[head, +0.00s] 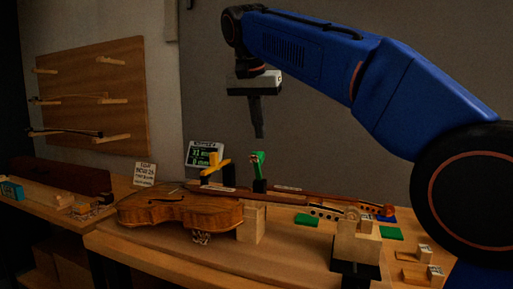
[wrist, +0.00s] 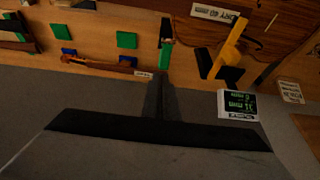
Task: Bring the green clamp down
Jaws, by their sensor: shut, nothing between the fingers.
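The green clamp (head: 257,160) stands upright on a dark base at the back of the bench, right of the yellow clamp (head: 214,166). In the wrist view the green clamp (wrist: 166,30) shows at the top middle, just beyond my fingertips. I cannot tell from these frames whether the clamp's lever is raised or lowered.
A small display (head: 204,154) stands behind the yellow clamp. A violin body (head: 175,208) lies at the front left, near a wooden block (head: 251,223). A violin neck (head: 305,199) lies to the right. Green pads (head: 306,220) lie on the bench. The air around my gripper is clear.

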